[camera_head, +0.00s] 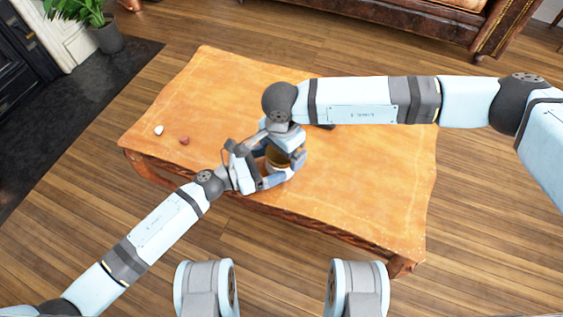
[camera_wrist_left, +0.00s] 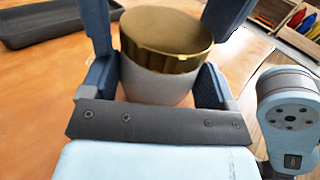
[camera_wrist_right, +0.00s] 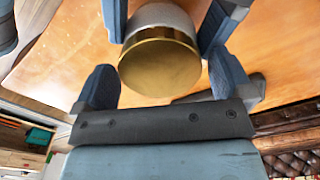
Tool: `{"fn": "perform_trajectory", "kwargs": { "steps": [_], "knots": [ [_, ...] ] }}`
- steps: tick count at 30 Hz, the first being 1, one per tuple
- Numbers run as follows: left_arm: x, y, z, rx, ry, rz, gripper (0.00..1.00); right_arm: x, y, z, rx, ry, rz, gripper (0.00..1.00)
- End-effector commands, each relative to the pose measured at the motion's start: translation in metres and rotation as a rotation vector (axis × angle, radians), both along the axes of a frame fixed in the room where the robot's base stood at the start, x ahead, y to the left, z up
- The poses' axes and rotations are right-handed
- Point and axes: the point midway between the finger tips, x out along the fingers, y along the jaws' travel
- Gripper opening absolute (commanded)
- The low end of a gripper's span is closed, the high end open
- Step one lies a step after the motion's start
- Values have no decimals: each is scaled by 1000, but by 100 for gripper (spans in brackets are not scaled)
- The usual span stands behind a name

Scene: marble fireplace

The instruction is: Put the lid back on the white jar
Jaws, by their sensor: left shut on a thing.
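The white jar (camera_wrist_left: 158,86) stands between the fingers of my left gripper (camera_wrist_left: 155,80), which is shut on its body. The gold lid (camera_wrist_left: 166,30) sits on top of the jar and looks about level; I cannot tell whether it is fully seated. In the head view the lid (camera_head: 278,157) is partly hidden by both grippers. My right gripper (camera_wrist_right: 163,82) is over the jar with its fingers apart, one on each side of the lid (camera_wrist_right: 160,66). Small gaps show beside the lid, so it looks open. The left gripper's fingers also show beyond it.
The orange-brown table (camera_head: 370,190) has free room at right and left. A reddish small object (camera_head: 184,140) and a whitish one (camera_head: 159,130) lie at left. A dark tray (camera_wrist_left: 50,22) lies behind the jar, mostly hidden by my right arm in the head view.

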Motion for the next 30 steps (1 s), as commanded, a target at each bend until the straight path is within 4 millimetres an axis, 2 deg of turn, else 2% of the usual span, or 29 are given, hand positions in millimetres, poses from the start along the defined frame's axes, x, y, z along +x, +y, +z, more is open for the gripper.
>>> {"fn": "perform_trajectory", "kwargs": {
  "steps": [1, 5, 6, 11, 13, 18, 22, 30],
  "knots": [
    [0, 0, 0, 0, 0, 0, 15, 0, 0, 0, 0, 0, 0, 86],
    [0, 0, 0, 0, 0, 0, 15, 0, 0, 0, 0, 0, 0, 56],
    [0, 0, 0, 0, 0, 0, 15, 0, 0, 0, 0, 0, 0, 55],
    [0, 0, 0, 0, 0, 0, 15, 0, 0, 0, 0, 0, -13, 55],
    [0, 0, 0, 0, 0, 0, 15, -1, 0, 0, 0, 1, -72, 55],
    [0, 0, 0, 0, 0, 0, 15, -1, 0, 0, 1, 2, -348, 55],
    [0, 0, 0, 0, -1, 1, 15, -1, 0, 0, -1, 2, -502, 55],
    [0, 0, 0, 1, -2, 0, 15, -1, 0, 0, -1, 1, -546, 55]
  ]
}}
